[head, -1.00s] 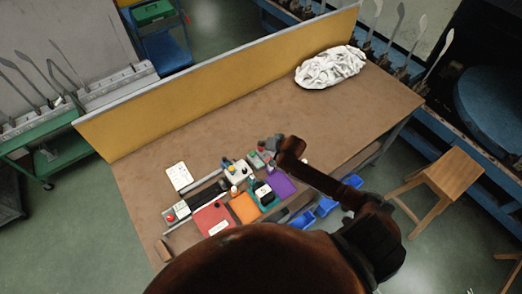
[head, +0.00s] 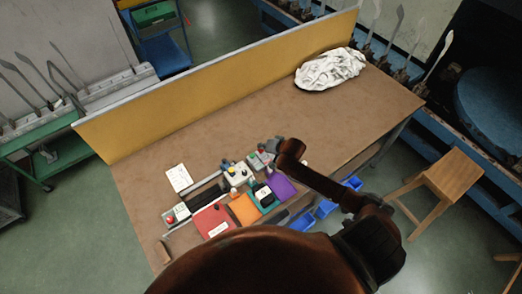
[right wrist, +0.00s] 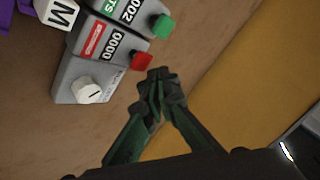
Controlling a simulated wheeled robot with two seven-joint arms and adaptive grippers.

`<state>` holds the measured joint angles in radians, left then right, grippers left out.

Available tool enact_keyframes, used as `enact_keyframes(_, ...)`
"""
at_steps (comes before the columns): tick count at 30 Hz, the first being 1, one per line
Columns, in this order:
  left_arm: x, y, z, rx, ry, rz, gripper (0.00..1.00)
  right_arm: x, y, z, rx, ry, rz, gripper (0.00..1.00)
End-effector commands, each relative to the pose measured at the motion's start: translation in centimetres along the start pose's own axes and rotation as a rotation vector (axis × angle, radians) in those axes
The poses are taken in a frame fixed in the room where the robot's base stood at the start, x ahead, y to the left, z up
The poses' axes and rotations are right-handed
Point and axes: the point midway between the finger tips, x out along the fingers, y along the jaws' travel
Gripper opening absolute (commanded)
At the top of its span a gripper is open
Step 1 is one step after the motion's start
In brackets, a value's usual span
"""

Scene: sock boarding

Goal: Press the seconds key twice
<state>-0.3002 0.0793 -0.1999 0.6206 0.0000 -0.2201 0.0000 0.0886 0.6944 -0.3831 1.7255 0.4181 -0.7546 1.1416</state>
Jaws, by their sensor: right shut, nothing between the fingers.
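A grey counter box (right wrist: 98,60) shows at the upper left in the right wrist view. Its red label, which seems to read seconds, is beside a display reading 0000 and a red key (right wrist: 141,61). A second row, with a label ending in TS, reads 0002 and has a green key (right wrist: 162,26). A white knob (right wrist: 88,90) is at the box's end. My right gripper (right wrist: 158,84) is shut and empty, its tips just beside the red key, apart in the picture; height is unclear. The head view shows this gripper (head: 272,145) by the counter box (head: 259,159). My left gripper is not in view.
Purple (head: 283,186), orange (head: 244,209) and red (head: 213,219) pads lie near the table's front edge. A white card (head: 178,178) lies to the left. A yellow panel (head: 215,85) bounds the back. A white bundle (head: 330,68) lies far right; the table's middle is clear.

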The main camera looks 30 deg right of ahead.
Motion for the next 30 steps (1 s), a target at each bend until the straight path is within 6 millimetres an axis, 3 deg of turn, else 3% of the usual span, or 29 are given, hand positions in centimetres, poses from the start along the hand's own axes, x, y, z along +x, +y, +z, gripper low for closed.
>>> enact_keyframes(30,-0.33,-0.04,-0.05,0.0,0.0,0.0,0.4,0.59,0.42,0.45,0.0,0.0,0.0,0.0)
